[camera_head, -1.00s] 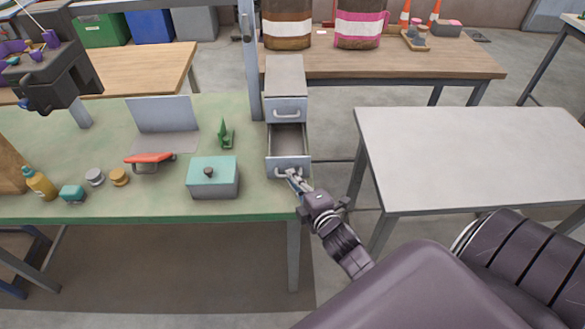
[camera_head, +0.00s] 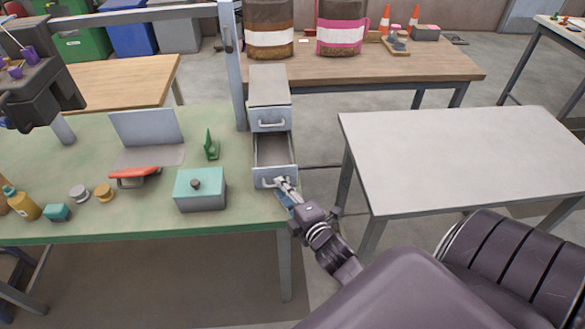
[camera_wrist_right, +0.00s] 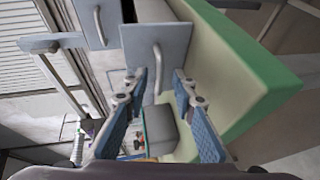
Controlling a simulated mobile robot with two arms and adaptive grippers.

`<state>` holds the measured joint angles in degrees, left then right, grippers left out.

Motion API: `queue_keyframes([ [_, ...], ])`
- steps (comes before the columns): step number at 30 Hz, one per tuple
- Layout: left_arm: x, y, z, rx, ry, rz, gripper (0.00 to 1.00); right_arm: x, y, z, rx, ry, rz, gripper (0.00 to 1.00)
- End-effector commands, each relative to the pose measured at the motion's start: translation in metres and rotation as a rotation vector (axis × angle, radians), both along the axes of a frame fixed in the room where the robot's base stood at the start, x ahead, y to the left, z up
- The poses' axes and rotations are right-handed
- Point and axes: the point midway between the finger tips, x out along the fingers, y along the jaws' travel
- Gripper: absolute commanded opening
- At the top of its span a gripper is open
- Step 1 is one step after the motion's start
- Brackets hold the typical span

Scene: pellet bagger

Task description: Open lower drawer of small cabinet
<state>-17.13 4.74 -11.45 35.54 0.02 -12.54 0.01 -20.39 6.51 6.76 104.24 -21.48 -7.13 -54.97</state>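A small grey cabinet (camera_head: 269,84) stands at the right end of the green table. Its upper drawer (camera_head: 271,119) is shut. Its lower drawer (camera_head: 273,150) is pulled out, and its empty-looking inside shows. My right gripper (camera_head: 281,184) is at the lower drawer's front, by its handle (camera_head: 266,184). In the right wrist view, the two blue-padded fingers of my right gripper (camera_wrist_right: 158,84) are spread apart. The bar handle (camera_wrist_right: 157,68) shows between and just past the fingertips, with a gap on each side. My left gripper is not in view.
The green table (camera_head: 110,222) holds a teal-lidded box (camera_head: 200,188), a laptop-like stand (camera_head: 147,135) and small items left of the cabinet. A bare white table (camera_head: 460,160) stands to the right, with a floor gap between them.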

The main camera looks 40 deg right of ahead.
Motion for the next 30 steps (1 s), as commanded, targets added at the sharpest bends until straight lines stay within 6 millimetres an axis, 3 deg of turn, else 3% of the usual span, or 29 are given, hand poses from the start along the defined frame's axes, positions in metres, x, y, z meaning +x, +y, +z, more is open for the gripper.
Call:
queue_keyframes([
  [9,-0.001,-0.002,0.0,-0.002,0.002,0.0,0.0,-0.061,0.009,0.011,0.002,0.004,-0.002,0.24],
  [15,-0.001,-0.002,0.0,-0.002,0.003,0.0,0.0,-0.091,0.013,0.018,0.001,0.003,-0.002,0.24],
  [21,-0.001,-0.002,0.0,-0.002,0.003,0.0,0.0,-0.105,0.015,0.021,0.001,0.002,-0.001,0.24],
  [30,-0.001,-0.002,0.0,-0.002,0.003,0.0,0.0,-0.106,0.016,0.022,0.001,0.001,-0.001,0.24],
])
